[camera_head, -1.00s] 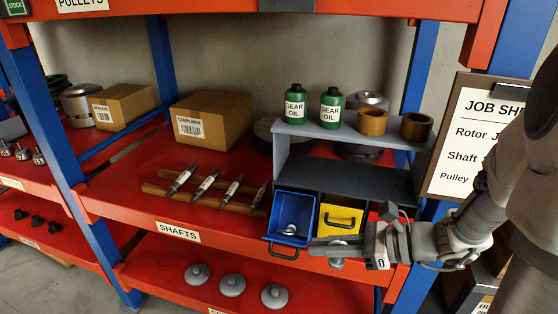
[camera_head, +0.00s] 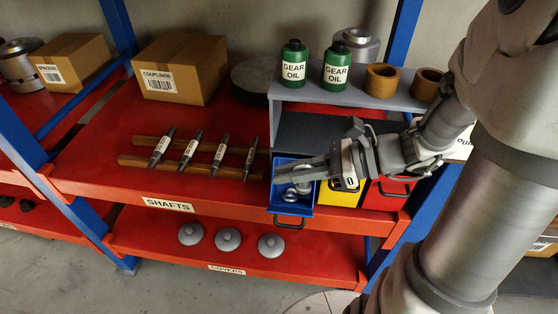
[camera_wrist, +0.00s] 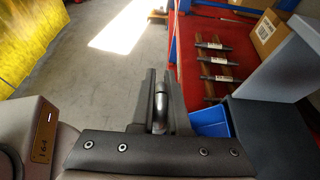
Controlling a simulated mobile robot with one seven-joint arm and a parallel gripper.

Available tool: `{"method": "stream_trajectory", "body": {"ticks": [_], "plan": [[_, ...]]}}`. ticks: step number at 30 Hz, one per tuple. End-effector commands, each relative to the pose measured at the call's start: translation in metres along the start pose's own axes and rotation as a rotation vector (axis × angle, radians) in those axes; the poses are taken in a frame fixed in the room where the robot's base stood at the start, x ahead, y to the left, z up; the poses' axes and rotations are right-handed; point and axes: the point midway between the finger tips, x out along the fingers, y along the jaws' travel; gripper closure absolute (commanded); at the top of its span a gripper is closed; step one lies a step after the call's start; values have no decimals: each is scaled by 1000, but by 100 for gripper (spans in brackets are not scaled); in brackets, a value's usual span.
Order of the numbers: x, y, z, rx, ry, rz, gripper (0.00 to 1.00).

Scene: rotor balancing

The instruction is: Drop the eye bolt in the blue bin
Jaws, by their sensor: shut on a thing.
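My gripper (camera_head: 279,172) reaches leftward over the blue bin (camera_head: 276,201) and is shut on a grey metal eye bolt (camera_head: 303,187). The eye bolt hangs below the fingers, over the bin's opening in the head view. In the wrist view, the metal bolt (camera_wrist: 160,108) shows between the two dark jaws. The blue bin also shows in the wrist view (camera_wrist: 212,122), right of the jaws. The bin is pulled out, and another grey metal piece (camera_head: 289,195) appears to lie inside it. How far the held bolt is above the bin floor is unclear.
A yellow drawer (camera_head: 345,194) and a red drawer (camera_head: 391,191) are right of the bin. A grey shelf (camera_head: 350,96) with gear oil bottles (camera_head: 293,66) and brown rings stands above. Shafts (camera_head: 190,149) lie on wooden rails to the left.

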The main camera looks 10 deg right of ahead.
Motion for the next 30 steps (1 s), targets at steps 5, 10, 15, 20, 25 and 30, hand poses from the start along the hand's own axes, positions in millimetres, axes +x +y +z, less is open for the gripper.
{"method": "stream_trajectory", "body": {"ticks": [5, 10, 15, 20, 25, 30], "plan": [[2, -6, -5, -1, 0, 0, 100], [6, -20, -15, 0, 0, 0, 100], [10, -38, -25, -1, -1, 0, 100], [13, -54, -35, -1, -1, 0, 100], [16, -68, -42, 0, -1, 0, 100], [18, -77, -46, -2, 0, 0, 100]]}}
